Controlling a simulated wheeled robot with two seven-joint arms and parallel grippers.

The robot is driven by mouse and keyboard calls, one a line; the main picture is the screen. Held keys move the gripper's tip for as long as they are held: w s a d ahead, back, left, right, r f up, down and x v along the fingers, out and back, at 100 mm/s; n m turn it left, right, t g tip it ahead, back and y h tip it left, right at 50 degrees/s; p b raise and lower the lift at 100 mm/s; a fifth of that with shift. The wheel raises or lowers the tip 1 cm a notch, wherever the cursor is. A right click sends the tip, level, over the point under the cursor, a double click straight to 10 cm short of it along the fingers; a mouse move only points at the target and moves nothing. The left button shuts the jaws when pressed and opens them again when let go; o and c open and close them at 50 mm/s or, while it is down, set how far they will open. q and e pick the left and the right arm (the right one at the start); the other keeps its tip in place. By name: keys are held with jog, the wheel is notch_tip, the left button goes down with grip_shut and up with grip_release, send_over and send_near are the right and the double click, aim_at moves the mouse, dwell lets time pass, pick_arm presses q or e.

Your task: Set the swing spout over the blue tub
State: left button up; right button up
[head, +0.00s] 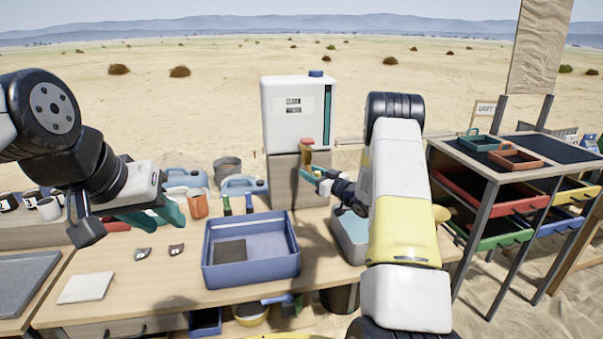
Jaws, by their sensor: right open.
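The white water tank (298,112) stands on a grey stand at the back of the table. Its red tap (307,142) is on the front, and a short brass-coloured spout (306,158) shows just below it. My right gripper (312,175) is open, its teal fingertips close below the spout; I cannot tell whether they touch it. The blue tub (207,272) sits on the table left of and in front of the tank, with a dark mesh piece inside. My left gripper (168,222) appears open and empty, above the table left of the tub.
A second, light-blue tub (345,240) is partly hidden behind my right arm. Green bottles (226,206), an orange cup (198,205) and blue jerrycans (243,185) stand behind the blue tub. Two small shards and a white sheet (86,287) lie left. A drawer rack (490,195) stands right.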

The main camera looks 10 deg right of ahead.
jog(key=shift+c, duration=0.4)
grip_shut()
dwell(0.9)
